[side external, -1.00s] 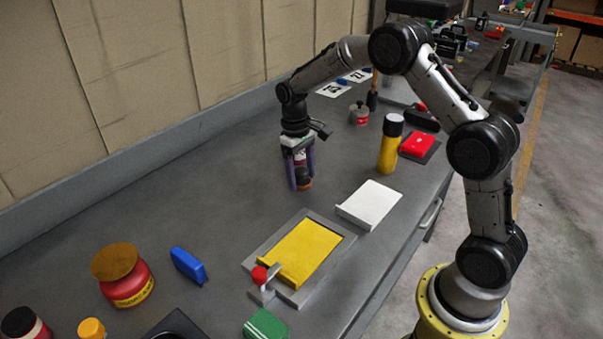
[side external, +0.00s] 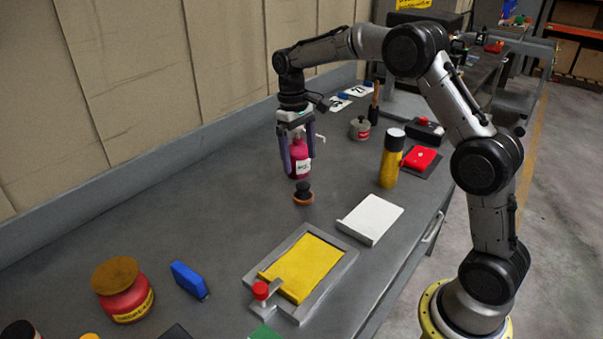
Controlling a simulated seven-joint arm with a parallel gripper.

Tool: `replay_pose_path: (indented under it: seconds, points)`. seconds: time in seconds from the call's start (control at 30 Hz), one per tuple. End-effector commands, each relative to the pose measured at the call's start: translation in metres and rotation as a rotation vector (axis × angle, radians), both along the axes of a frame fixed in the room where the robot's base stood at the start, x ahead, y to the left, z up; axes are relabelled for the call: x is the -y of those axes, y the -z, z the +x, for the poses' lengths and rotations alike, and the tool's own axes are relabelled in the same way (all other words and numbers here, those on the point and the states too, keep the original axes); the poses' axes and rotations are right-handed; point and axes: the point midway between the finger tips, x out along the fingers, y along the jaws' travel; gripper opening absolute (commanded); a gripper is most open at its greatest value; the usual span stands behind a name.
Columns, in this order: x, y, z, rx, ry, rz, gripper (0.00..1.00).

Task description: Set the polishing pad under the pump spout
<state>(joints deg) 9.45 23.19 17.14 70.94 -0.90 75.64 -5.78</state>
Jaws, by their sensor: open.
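The polishing pad (side external: 303,195), a small disc with an orange-brown base and a black knob, sits flat on the grey bench. A pink pump bottle (side external: 299,167) with a white label stands upright just behind it. Its white spout (side external: 319,138) points to the right. The pad is close in front of the bottle, but I cannot tell whether it is directly below the spout. My gripper (side external: 299,172) is open and empty above the pad, its purple fingers apart. The fingers partly hide the bottle and its pump head.
A white angled plate (side external: 370,219) and a grey frame with a yellow panel (side external: 303,267) lie in front. A yellow can (side external: 391,160) and a grey-and-red tin (side external: 360,129) stand right of the bottle. The bench left of the pad is clear.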

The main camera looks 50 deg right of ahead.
Motion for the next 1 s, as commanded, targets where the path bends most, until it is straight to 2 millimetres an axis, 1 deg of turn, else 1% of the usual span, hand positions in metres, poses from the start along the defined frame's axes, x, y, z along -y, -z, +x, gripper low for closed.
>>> replay_pose_path:
  seconds: [0.03,0.13,0.2,0.37,0.47,0.53,0.57,0.6,0.67,0.7,0.77,0.8,0.87,0.9,0.97,1.0]
  points:
    - [0.000,-0.008,0.002,0.003,0.000,0.000,0.96]
    - [0.000,-0.018,0.003,0.001,-0.001,0.000,0.96]
    - [0.000,-0.022,0.003,0.001,-0.001,0.000,0.96]
    - [0.000,-0.027,0.002,0.001,-0.001,0.000,0.96]
    - [-0.004,-0.036,-0.005,0.021,-0.003,-0.003,0.96]
    - [-0.010,-0.050,-0.016,0.050,-0.007,-0.007,0.96]
    - [-0.013,-0.057,-0.023,0.067,-0.009,-0.010,0.96]
    - [-0.018,-0.068,-0.034,0.093,-0.011,-0.013,0.96]
    - [-0.026,-0.083,-0.055,0.134,-0.016,-0.017,0.96]
    - [-0.031,-0.092,-0.069,0.166,-0.020,-0.021,0.96]
    - [-0.038,-0.103,-0.091,0.209,-0.025,-0.024,0.96]
    - [-0.043,-0.109,-0.107,0.239,-0.027,-0.025,0.96]
    - [-0.049,-0.116,-0.130,0.284,-0.030,-0.027,0.96]
    - [-0.054,-0.119,-0.146,0.314,-0.034,-0.029,0.96]
    - [-0.059,-0.121,-0.170,0.358,-0.038,-0.029,0.96]
    - [-0.062,-0.121,-0.186,0.387,-0.041,-0.029,0.96]
